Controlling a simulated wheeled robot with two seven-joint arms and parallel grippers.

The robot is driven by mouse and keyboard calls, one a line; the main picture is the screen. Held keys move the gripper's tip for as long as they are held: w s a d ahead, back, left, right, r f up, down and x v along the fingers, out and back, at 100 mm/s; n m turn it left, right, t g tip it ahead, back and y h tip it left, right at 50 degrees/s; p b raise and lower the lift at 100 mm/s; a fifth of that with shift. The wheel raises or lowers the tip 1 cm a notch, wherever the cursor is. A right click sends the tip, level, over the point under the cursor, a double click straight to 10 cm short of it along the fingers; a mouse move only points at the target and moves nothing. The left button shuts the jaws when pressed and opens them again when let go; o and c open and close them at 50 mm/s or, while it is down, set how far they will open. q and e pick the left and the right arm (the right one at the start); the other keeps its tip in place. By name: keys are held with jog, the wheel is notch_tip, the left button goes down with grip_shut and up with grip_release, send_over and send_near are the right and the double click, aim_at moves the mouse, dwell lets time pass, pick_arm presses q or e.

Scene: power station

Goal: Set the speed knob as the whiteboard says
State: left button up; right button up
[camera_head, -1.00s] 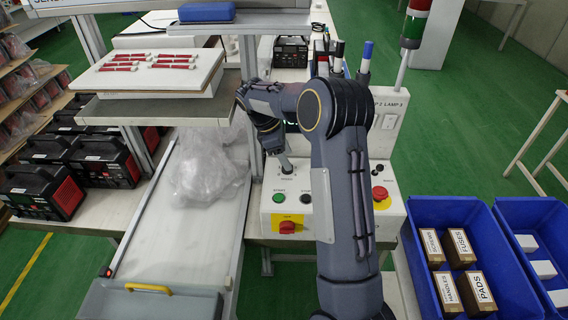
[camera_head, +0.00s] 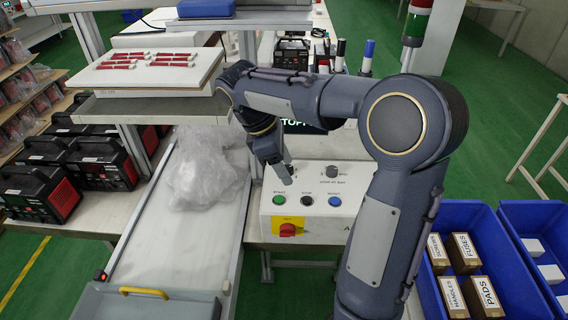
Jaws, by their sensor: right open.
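The white control panel (camera_head: 312,222) stands on the bench in the middle. A dark round knob (camera_head: 332,171) shows on its upper face, with a label below it too small to read. My right gripper (camera_head: 287,180) points down over the panel's left part, left of that knob and above the green button. It is open and holds nothing I can see. It covers the panel spot behind it, so I cannot tell whether it touches a knob there. I cannot tell which knob is the speed knob. No readable whiteboard is in view. My left gripper is not in view.
The panel has a green button (camera_head: 279,199), a black one (camera_head: 307,200), a blue one (camera_head: 334,200) and a red switch (camera_head: 288,230) on yellow. My right arm hides the panel's right side. A conveyor (camera_head: 185,235) lies left, blue bins (camera_head: 470,215) right.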

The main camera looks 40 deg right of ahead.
jog(key=m+t+y+b, duration=0.2)
jog(key=m+t+b, duration=0.5)
jog(key=m+b, duration=0.75)
send_near(288, 167)
jog(key=f, duration=0.1)
jog(key=shift+n, duration=0.25)
jog(key=b+x, duration=0.1)
jog(key=x, duration=0.6)
jog(key=shift+w+d+f, duration=0.1)
jog(key=shift+w+f, duration=0.15)
jog(key=c, duration=1)
